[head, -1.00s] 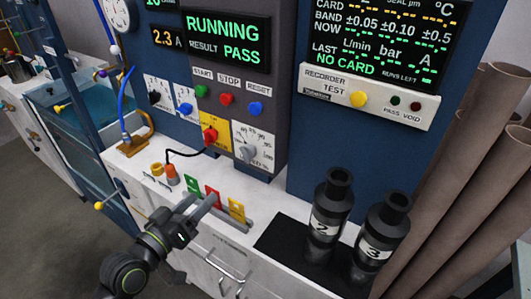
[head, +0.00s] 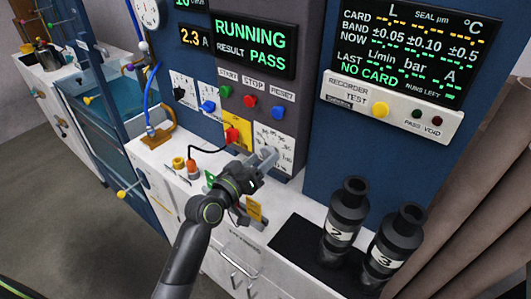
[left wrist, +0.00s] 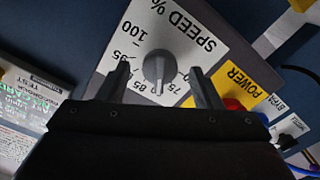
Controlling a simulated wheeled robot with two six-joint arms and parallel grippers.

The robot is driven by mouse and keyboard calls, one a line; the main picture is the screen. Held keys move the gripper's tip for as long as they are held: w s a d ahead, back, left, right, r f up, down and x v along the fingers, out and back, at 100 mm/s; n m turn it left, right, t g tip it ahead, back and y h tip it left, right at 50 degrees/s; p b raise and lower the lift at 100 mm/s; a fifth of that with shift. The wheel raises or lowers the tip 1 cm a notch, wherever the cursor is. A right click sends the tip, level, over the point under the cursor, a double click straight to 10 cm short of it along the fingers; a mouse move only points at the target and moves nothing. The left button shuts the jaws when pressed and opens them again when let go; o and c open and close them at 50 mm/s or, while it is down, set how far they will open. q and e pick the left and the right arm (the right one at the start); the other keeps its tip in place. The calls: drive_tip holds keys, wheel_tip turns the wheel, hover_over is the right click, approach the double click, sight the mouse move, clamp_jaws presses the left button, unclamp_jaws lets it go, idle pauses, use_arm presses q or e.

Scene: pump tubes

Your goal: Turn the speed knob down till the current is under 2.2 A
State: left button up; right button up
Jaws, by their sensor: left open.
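The speed knob is a grey dial (left wrist: 158,66) on a white plate marked "SPEED %" (left wrist: 186,27), with marks such as 75, 85, 95 and 100. In the left wrist view the knob lies between the two open fingers of my left gripper (left wrist: 160,85), with a gap on each side. In the head view my left gripper (head: 262,161) is in front of the speed plate (head: 275,142) and hides the knob. The current display (head: 194,38) reads 2.3 A. My right gripper is not in view.
The red switch on the yellow POWER plate (head: 236,132) is close left of the gripper. Green (head: 225,91), red (head: 250,101) and blue (head: 278,113) buttons sit above. Coloured cards (head: 254,210) stand below the arm. Two black pump tubes (head: 345,220) stand on a dark mat at right.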

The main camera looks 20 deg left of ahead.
use_arm(q)
drive_tip(key=shift+x, duration=1.3)
drive_tip(key=c, duration=1)
